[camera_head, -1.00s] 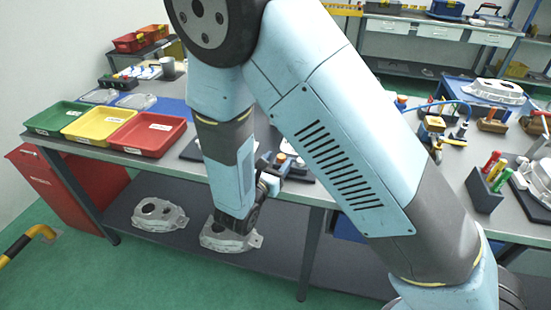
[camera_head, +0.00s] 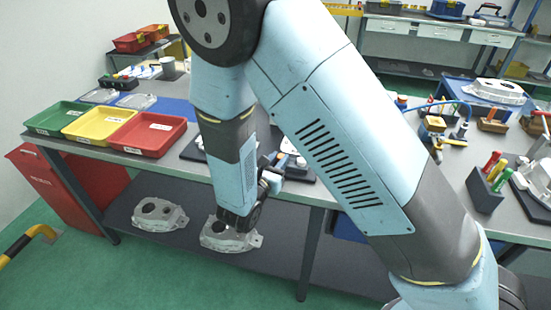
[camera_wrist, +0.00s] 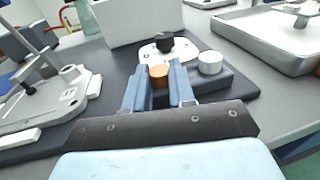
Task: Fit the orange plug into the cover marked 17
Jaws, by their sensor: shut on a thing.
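In the wrist view, an orange plug (camera_wrist: 159,74) stands between the blue fingers of my gripper (camera_wrist: 159,84), which is shut on it. The plug is at a dark block (camera_wrist: 228,82); I cannot tell whether it still touches the block. A light metal casting (camera_wrist: 70,104) with an upright post lies on the dark board to the left, apart from my gripper. No number 17 is readable on any casting, so I cannot tell which is the marked cover. In the head view, my arm largely hides the gripper and the plug.
A white cylinder (camera_wrist: 209,62) stands on the block right of the plug. A pale plate with a black knob (camera_wrist: 164,43) is just behind. Green (camera_head: 57,116), yellow and red trays line the bench; castings (camera_head: 160,214) lie on the lower shelf.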

